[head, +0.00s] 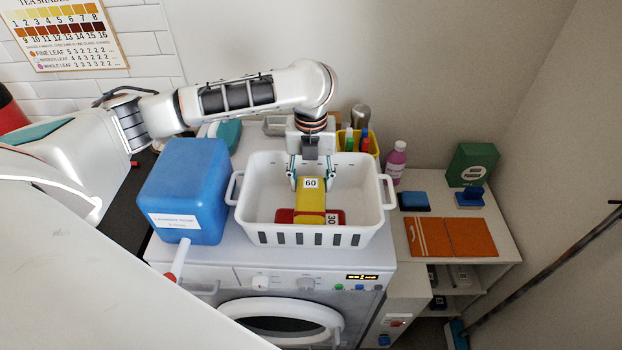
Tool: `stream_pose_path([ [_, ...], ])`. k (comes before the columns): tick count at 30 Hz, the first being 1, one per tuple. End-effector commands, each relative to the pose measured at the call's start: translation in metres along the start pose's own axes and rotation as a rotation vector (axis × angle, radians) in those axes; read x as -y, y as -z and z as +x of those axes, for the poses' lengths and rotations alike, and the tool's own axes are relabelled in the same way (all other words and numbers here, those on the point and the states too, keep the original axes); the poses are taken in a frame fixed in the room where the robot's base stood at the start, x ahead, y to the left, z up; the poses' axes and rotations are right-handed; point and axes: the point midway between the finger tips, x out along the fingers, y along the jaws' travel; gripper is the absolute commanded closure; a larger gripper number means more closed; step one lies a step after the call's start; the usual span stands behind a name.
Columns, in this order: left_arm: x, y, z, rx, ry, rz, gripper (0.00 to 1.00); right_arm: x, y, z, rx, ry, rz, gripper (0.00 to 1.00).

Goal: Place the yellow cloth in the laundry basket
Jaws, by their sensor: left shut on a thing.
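The yellow cloth (311,202), a folded block with a white "60" label, is inside the white laundry basket (265,236). The basket stands on top of the washing machine. My left gripper (312,181) reaches down into the basket from behind, with its fingers on either side of the yellow cloth, shut on it. A red cloth (284,216) with a "30" label lies on the basket floor, partly covered in view by the yellow one. I cannot tell whether the two cloths touch. My right gripper is not in view.
A blue box (187,185) stands close left of the basket on the washing machine (230,276). A yellow caddy (370,144) with bottles is behind it. A pink bottle (396,163), a green box (472,165) and orange cloths (446,238) are to the right.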

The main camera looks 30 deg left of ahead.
Motion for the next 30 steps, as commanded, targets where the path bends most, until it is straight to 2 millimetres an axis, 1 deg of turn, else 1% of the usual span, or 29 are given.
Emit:
stream_pose_path([
  [5,0.0,0.0,0.005,0.0,0.001,-0.001,0.76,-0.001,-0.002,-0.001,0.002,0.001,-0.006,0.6],
  [6,0.0,0.0,0.005,0.001,0.001,-0.001,0.48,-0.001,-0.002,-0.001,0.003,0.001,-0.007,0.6],
  [7,0.0,0.0,0.005,0.001,0.001,-0.001,0.41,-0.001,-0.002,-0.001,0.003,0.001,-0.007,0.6],
  [8,0.0,0.0,0.005,0.001,0.001,-0.001,0.37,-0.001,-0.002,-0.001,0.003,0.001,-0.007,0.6],
  [17,0.0,0.0,0.005,0.0,0.001,0.0,0.37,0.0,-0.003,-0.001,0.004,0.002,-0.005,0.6],
  [20,0.0,0.0,0.001,0.001,0.001,0.0,0.37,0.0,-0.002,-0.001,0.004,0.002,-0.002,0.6],
  [23,0.0,-0.001,-0.009,0.003,0.002,0.001,0.37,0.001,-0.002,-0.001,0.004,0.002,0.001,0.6],
  [26,0.0,-0.002,-0.026,0.006,0.002,0.001,0.37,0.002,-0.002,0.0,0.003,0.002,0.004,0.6],
  [30,0.0,-0.002,-0.056,0.007,0.002,0.001,0.37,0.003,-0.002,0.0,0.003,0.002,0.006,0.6],
])
